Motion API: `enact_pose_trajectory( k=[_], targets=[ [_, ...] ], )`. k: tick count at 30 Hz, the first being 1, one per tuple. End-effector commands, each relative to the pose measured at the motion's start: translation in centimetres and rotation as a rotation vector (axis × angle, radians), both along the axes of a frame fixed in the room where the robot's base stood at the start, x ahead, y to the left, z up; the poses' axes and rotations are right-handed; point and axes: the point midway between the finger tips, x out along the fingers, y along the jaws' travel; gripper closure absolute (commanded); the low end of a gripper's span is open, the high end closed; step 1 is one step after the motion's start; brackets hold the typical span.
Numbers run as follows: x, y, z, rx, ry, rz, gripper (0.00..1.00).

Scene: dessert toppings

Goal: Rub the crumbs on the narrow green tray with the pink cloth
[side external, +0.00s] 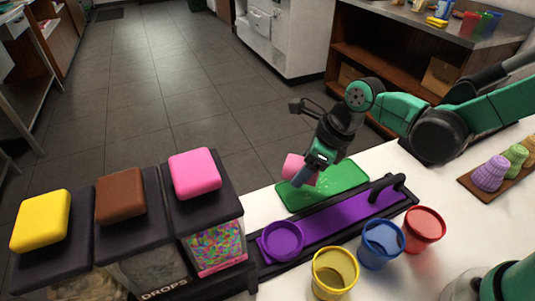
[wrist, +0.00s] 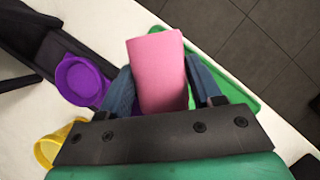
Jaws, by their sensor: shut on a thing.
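The green tray (side external: 340,183) lies on the white counter behind the purple strip, with small pale specks on it near the gripper. My gripper (side external: 302,175) is over the left part of the tray, shut on the pink cloth (side external: 293,166). In the wrist view the pink cloth (wrist: 158,70) stands between the two blue fingers (wrist: 160,90). The green tray (wrist: 243,92) shows behind and beside the fingers there. I cannot tell whether the cloth touches the tray.
A purple strip with a black handle (side external: 385,184) lies in front of the tray, with a purple cup (side external: 282,241) at its left end. Yellow (side external: 334,272), blue (side external: 381,243) and red (side external: 424,229) cups stand nearer. Topping dispensers (side external: 210,230) stand at left. Stacked cones (side external: 490,173) stand at right.

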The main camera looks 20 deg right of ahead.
Motion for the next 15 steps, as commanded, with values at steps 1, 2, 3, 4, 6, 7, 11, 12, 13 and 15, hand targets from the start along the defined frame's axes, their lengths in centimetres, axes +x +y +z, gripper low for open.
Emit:
enact_pose_trajectory(
  k=[1,2,3,4,6,7,11,12,13,15],
  targets=[
    [0.0,0.0,0.5,0.000,0.000,0.000,0.99],
    [0.0,0.0,0.7,0.000,0.000,0.000,0.99],
    [0.0,0.0,1.1,0.000,0.000,0.000,0.99],
    [-0.1,0.0,1.4,0.000,0.000,0.000,0.99],
    [0.0,0.0,2.0,0.000,0.000,0.000,0.99],
    [0.0,0.0,2.3,0.000,0.000,0.000,0.99],
    [0.0,0.0,3.3,0.000,0.000,0.000,0.99],
    [0.0,0.0,3.5,0.000,0.000,0.000,0.99],
    [0.0,0.0,3.6,0.000,0.000,0.000,0.99],
    [0.0,0.0,3.7,0.000,0.000,0.000,0.99]
  ],
)
